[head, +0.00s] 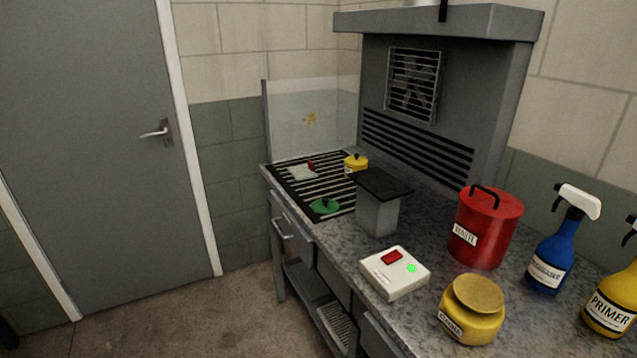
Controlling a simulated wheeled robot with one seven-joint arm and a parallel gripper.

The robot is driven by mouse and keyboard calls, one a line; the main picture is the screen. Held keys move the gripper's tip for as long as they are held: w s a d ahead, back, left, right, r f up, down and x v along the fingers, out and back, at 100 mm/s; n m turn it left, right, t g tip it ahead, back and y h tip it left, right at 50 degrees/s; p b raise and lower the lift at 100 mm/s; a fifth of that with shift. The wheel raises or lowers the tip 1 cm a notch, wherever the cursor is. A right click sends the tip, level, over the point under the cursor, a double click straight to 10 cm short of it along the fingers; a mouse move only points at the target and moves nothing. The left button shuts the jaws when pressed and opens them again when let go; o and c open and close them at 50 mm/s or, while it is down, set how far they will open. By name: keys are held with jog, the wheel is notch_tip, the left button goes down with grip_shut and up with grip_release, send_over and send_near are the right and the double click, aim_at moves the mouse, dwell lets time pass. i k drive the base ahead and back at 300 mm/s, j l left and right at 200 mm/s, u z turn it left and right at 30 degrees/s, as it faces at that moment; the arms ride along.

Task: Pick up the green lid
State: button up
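The green lid (325,206) lies flat on the black slatted grille (299,193) at the far left part of the bench, near its front edge. It is a round disc with a small dark knob on top. It stands clear of the things around it. My gripper and arm are not in view.
On the bench are a grey block with a dark top (378,205), a white box with a green light (395,273), a yellow jar (471,312), a red waste can (484,228) and spray bottles (557,248). A small yellow pot (355,164) stands behind the lid. Floor before the bench is clear.

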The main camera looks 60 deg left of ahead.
aim_at(324, 206)
jog(key=i+j+u, duration=0.1)
jog(key=j+u, duration=0.2)
jog(key=u, duration=0.15)
jog(key=i+j+u, duration=0.1)
jog(key=j+u, duration=0.15)
jog(key=u, duration=0.2)
jog(key=i+j+u, duration=0.2)
jog(key=u, duration=0.3)
jog(key=i+j, duration=0.35)
jog(key=i+z, duration=0.05)
jog(key=i, duration=0.05)
